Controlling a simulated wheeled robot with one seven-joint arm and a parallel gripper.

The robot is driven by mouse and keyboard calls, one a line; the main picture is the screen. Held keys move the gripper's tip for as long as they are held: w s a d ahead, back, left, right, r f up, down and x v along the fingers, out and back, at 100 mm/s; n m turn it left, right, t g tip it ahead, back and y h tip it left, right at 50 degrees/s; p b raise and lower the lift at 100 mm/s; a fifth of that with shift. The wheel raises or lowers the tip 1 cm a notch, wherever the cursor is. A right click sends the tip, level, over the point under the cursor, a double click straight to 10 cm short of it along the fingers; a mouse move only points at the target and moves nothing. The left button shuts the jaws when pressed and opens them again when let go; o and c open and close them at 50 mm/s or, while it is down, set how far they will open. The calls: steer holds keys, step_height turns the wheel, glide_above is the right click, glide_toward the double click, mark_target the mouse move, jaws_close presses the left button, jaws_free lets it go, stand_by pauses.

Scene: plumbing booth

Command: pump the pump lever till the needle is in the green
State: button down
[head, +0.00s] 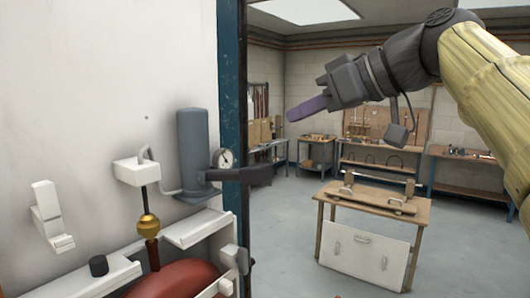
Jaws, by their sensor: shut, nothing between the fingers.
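The pump is a grey upright cylinder (194,150) on a shelf by the white wall, at left centre. A small round gauge (224,158) faces me on its right side; its needle and any green zone are too small to read. The dark pump lever (240,175) sticks out to the right just below the gauge, roughly level. My gripper (292,114) is at upper centre, with purple fingers shut and empty. In the picture it is above and to the right of the lever, apart from it.
A blue post (233,80) edges the wall behind the pump. Below are a white ledge (200,228), a brass fitting (148,226) and a red tank (185,280). A wooden table (375,203) stands at right, with workbenches behind. The grey floor between is clear.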

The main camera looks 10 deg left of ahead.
steer(key=p, duration=0.2)
glide_above(264, 165)
steer(key=f, duration=0.3)
steer(key=shift+s+f, duration=0.2)
steer(key=shift+f, duration=0.05)
step_height(264, 165, down, 3)
steer(key=shift+w+a+r, duration=0.1)
steer(key=shift+w+r, duration=0.05)
steer(key=shift+d+f, duration=0.25)
steer(key=shift+f, duration=0.65)
steer(key=shift+a+f, duration=0.1)
steer(key=shift+f, duration=0.15)
